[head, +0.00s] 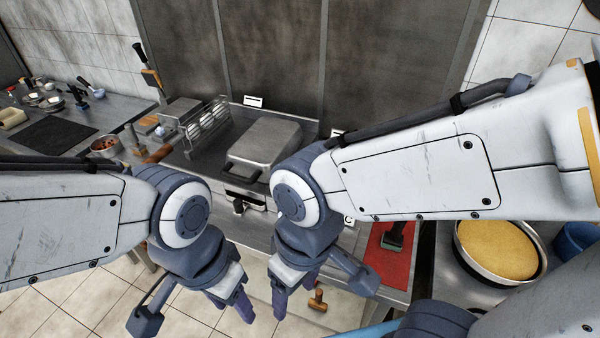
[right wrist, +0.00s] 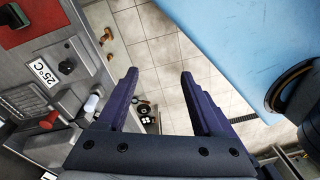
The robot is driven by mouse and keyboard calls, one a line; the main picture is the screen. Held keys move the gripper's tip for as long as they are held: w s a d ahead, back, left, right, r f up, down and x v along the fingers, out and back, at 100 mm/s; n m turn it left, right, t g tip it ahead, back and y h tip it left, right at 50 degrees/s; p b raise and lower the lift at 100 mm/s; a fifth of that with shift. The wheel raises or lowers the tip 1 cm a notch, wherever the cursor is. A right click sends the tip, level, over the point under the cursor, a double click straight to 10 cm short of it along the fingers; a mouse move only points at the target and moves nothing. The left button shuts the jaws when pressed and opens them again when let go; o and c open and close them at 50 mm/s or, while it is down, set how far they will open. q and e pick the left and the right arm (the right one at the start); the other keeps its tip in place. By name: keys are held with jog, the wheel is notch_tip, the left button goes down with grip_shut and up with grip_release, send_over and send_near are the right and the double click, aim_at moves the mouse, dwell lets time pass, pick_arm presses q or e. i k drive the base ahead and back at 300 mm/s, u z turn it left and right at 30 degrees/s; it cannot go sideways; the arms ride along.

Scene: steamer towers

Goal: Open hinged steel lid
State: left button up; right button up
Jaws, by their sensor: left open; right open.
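The steel lid (head: 268,138) is a flat, rounded rectangular metal cover on a counter appliance in the middle of the head view. It lies down, closed, with a dark handle (head: 243,170) along its front edge. My left gripper (head: 240,300) hangs in front of the counter, below and apart from the lid, open and empty. My right gripper (head: 291,296) hangs just right of it, also apart from the lid. In the right wrist view, its two purple fingers (right wrist: 158,78) are spread with only floor between them. My right arm covers the area just right of the lid.
A wire rack (head: 205,122) stands left of the lid. A red mat (head: 388,262) with a dark-handled tool lies to the right, beside a round pan (head: 538,272) with yellow contents. A dark mat (head: 50,135) and small items sit on the far left counter. Tiled floor is open below.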

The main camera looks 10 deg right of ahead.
aim_at(268, 141)
jog(key=u, duration=0.45)
jog(key=k, duration=1.05)
jog(key=z, duration=0.45)
jog(key=i, duration=1.6)
jog(key=u, duration=0.75)
